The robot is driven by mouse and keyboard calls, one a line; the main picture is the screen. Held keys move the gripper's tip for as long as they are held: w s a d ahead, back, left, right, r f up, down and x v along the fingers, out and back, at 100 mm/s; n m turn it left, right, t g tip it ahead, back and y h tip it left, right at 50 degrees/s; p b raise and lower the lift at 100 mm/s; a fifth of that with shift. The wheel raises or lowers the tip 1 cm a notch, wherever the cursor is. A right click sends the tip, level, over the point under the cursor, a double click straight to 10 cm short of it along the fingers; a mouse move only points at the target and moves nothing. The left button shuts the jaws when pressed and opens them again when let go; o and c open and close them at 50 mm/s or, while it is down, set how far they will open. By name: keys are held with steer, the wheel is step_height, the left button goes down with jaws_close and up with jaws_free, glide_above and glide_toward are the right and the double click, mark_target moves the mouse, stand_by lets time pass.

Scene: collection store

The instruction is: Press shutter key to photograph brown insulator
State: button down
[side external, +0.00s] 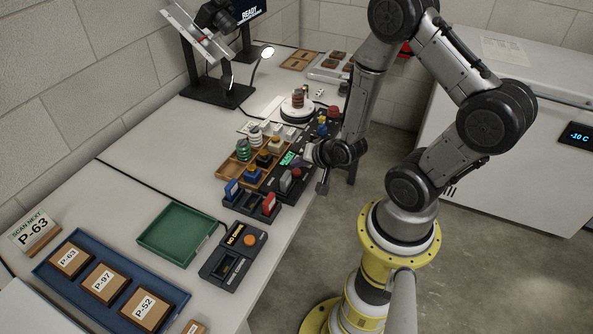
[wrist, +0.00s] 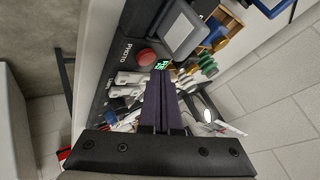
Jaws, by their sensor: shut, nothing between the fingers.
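The brown insulator (side external: 298,97) stands upright on a round white turntable (side external: 298,110) toward the back of the bench in the side view. A dark control panel lies along the bench edge. Its "PHOTO" label (wrist: 127,53) shows in the wrist view beside a round red key (wrist: 145,57) and a small green-lit display (wrist: 162,64). My gripper (wrist: 160,74) is shut and empty, its fingertips close to the display and red key; I cannot tell whether they touch. In the side view my gripper (side external: 301,159) is low over the panel, which it partly hides.
A wooden tray (side external: 226,172) with green and white insulators and coloured blocks stands left of the panel.

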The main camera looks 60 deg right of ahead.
steer(key=shift+f, duration=0.15)
steer(key=shift+f, duration=0.25)
steer(key=shift+f, duration=0.45)
stand_by(1.0)
steer(key=shift+r, duration=0.85)
steer(key=shift+r, duration=0.15)
steer(key=shift+r, duration=2.35)
steer(key=shift+a, duration=0.1)
